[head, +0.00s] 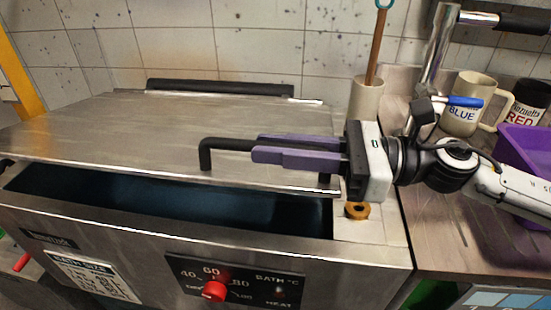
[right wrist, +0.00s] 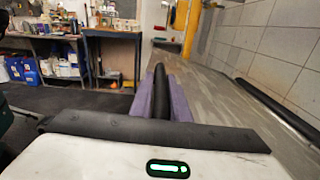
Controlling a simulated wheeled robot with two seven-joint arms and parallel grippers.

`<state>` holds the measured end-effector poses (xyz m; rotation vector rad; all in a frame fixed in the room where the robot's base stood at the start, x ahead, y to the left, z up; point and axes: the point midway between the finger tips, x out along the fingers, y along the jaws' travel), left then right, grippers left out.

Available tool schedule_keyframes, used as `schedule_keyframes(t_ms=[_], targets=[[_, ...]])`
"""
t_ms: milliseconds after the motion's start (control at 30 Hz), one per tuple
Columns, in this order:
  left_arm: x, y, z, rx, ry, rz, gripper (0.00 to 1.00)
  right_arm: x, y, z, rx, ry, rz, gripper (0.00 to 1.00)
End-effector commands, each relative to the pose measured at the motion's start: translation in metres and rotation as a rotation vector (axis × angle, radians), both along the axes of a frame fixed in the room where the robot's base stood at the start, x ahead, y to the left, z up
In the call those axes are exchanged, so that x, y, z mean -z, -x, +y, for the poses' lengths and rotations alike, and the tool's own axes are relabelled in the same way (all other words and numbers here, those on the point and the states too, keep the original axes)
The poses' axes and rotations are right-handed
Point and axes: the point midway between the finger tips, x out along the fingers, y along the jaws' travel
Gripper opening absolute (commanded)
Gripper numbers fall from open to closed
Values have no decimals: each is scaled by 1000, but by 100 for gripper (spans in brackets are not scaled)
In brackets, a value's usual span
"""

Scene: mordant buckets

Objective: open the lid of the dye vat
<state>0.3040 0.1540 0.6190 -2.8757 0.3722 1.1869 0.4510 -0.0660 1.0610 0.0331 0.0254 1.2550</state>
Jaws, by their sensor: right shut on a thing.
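The dye vat (head: 130,222) is a wide brushed-steel tank in the head view. Its flat steel lid (head: 110,125) covers most of the top. The lid's front edge stands apart from the vat's front rim, and dark blue shows in the gap. A black bar handle (head: 205,155) runs along the lid's front. My right gripper (head: 257,148), with purple fingers, reaches in from the right and is shut on this handle. In the right wrist view the handle (right wrist: 160,88) lies between the fingers. My left gripper is not in view.
A black bar (head: 220,88) runs along the lid's back edge by the tiled wall. A red knob (head: 214,291) is on the front panel.

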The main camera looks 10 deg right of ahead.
Motion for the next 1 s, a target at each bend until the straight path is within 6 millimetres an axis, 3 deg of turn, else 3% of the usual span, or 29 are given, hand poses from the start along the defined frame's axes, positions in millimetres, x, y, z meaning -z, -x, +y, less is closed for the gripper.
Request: schedule_keyframes(t_ms=[33, 100, 300, 500, 700, 1000], targets=[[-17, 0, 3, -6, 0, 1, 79, -26, -7, -3, 5, -5, 9, 0], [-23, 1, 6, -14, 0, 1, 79, -43, -14, -5, 5, -5, 5, 0], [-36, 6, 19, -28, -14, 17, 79, -89, -37, -12, 5, -6, 2, 0], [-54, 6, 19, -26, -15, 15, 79, -125, -62, -21, 5, -17, 39, 0], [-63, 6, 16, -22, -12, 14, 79, -141, -77, -26, 4, -35, 103, 0], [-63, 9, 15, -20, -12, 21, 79, -145, -83, -27, 4, -41, 130, 0]])
